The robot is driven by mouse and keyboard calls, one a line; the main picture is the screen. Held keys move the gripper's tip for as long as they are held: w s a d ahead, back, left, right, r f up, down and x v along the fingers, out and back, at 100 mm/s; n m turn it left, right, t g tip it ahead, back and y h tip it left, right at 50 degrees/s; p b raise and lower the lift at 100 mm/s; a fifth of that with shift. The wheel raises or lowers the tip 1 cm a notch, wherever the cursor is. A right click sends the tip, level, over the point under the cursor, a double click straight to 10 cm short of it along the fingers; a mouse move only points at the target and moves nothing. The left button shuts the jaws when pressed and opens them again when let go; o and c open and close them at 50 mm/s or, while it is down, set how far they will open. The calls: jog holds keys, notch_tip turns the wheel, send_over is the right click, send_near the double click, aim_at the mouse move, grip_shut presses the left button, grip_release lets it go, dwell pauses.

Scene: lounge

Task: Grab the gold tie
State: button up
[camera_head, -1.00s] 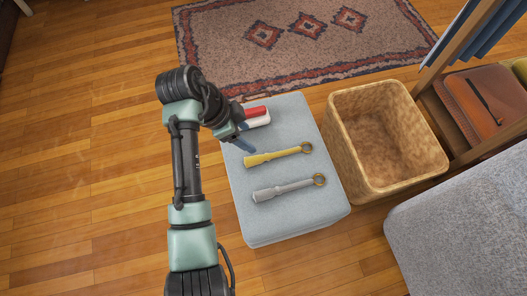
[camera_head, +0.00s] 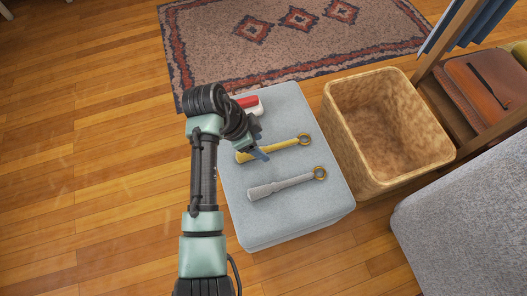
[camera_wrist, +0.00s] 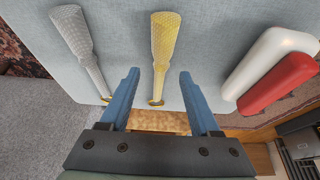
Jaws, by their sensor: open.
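The gold tie (camera_head: 283,145), rolled long with a ring at one end, lies on the grey ottoman (camera_head: 262,222). In the wrist view the gold tie (camera_wrist: 163,50) extends upward between my two blue fingers, its ring end near the fingertip line. My gripper (camera_wrist: 157,76) is open and empty, with a finger on either side of the tie's ring end. In the head view my gripper (camera_head: 261,154) is over the tie and hides part of it. I cannot tell the height of the fingers above the tie.
A grey tie (camera_head: 285,184) with a ring lies beside the gold one, also in the wrist view (camera_wrist: 75,40). A red and white item (camera_head: 248,104) lies on the ottoman's far side. A woven basket (camera_head: 352,150) stands right of the ottoman. A grey seat (camera_head: 465,220) is at lower right.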

jog(key=shift+b+x, duration=0.3)
jog(key=shift+x, duration=0.7)
jog(key=shift+r, duration=0.1)
grip_shut()
